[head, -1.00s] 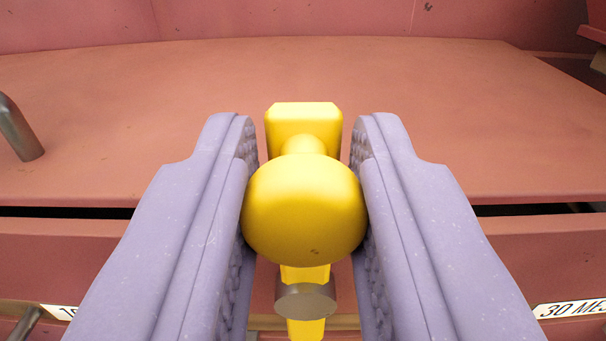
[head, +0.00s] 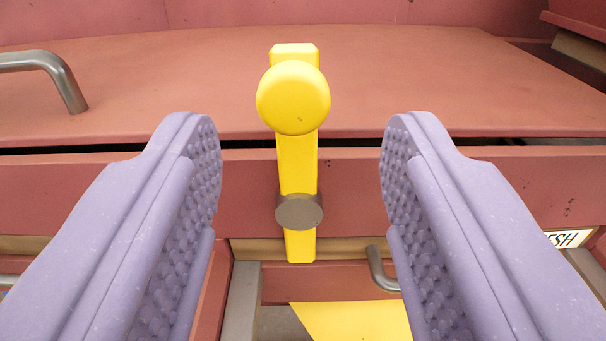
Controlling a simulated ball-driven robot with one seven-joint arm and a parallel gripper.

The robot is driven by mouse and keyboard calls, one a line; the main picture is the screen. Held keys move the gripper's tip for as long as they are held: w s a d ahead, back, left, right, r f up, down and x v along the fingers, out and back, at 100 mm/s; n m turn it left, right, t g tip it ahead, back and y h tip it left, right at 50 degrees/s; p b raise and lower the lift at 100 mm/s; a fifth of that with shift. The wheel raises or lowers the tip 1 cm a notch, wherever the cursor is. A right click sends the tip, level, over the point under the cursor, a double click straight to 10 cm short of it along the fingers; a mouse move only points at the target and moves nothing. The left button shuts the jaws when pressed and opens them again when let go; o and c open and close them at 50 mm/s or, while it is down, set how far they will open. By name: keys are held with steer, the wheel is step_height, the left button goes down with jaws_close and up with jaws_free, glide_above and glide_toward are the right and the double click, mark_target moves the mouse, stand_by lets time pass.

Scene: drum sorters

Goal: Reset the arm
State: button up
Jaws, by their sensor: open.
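My gripper (head: 302,135) is open in the head view, its two lavender studded fingers wide apart at left and right. Between them, and apart from both, is a yellow lever (head: 297,165) with a round knob (head: 293,97) near its top. The lever stands upright against the front of a reddish machine. A grey metal pivot (head: 299,211) sits on its lower part. Nothing is held between the fingers.
A broad reddish panel (head: 420,80) lies behind the lever, with a grey bar handle (head: 65,80) at left. Another grey handle (head: 380,268) and a yellow surface (head: 350,320) are below. A white label (head: 568,239) ending in "SH" is at right.

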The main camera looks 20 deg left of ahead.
steer(key=shift+v, duration=1.1)
